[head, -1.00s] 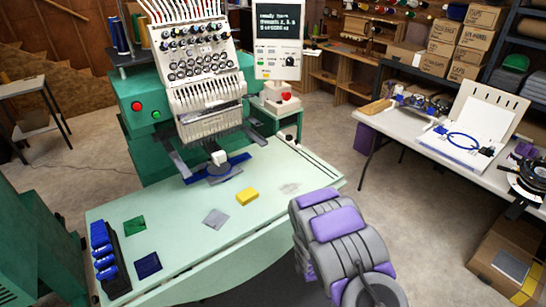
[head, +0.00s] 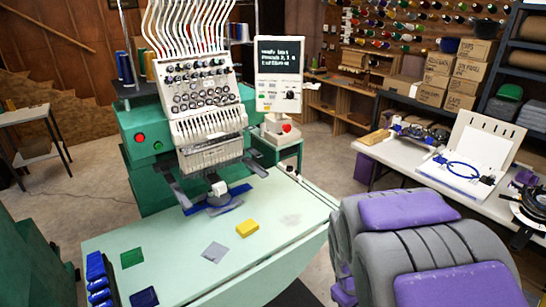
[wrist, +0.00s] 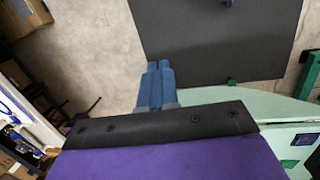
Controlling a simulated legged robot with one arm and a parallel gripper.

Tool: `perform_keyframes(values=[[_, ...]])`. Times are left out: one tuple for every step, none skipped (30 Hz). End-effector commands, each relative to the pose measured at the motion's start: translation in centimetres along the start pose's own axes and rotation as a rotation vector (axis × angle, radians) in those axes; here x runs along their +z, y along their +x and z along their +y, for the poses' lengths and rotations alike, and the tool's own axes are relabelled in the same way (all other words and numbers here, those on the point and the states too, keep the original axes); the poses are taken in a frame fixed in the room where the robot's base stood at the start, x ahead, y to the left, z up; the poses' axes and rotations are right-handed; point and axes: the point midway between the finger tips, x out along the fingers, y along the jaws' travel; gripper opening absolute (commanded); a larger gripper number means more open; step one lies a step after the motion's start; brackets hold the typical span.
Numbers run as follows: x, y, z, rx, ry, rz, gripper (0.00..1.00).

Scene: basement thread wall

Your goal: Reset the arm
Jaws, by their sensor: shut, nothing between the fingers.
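My gripper (wrist: 157,66) shows in the wrist view as two blue fingers held side by side, shut and empty. It hangs over the floor, apart from the dark mat (wrist: 220,40) below and from the pale green table edge. In the head view my grey and purple arm is folded large at the lower right, and the gripper itself is hidden there. The green embroidery machine (head: 150,135) stands at the back, with its pale green table (head: 180,262) in front.
On the table lie a yellow block (head: 247,228), a grey patch (head: 214,252), a green patch (head: 132,258), a dark blue patch (head: 144,297) and blue spools (head: 97,270). A white workbench (head: 400,165) stands at the right.

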Motion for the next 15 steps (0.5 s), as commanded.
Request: perform_keyframes(values=[[1.1,-1.3,-0.7,-0.014,0.046,0.002,0.0],[1.9,-1.9,-1.2,-0.025,0.074,-0.003,0.0],[2.8,-2.7,-1.9,-0.038,0.111,-0.006,0.0],[3.6,-3.3,-2.5,-0.049,0.139,-0.012,0.0],[4.4,-3.8,-3.0,-0.061,0.167,-0.018,0.0],[5.3,-4.6,-3.8,-0.076,0.203,-0.022,0.0],[6.0,-5.1,-4.4,-0.088,0.228,-0.026,0.0],[6.8,-5.6,-5.0,-0.1,0.253,-0.031,0.0],[7.7,-6.3,-5.9,-0.115,0.286,-0.036,0.0],[8.4,-6.7,-6.5,-0.126,0.311,-0.041,0.0],[9.2,-7.2,-7.1,-0.137,0.333,-0.045,0.0],[10.2,-7.8,-8.0,-0.152,0.363,-0.054,0.0],[10.8,-8.2,-8.6,-0.162,0.384,-0.059,0.0],[11.5,-8.5,-9.2,-0.173,0.405,-0.064,0.0],[12.4,-8.9,-10.1,-0.187,0.429,-0.074,0.0]])
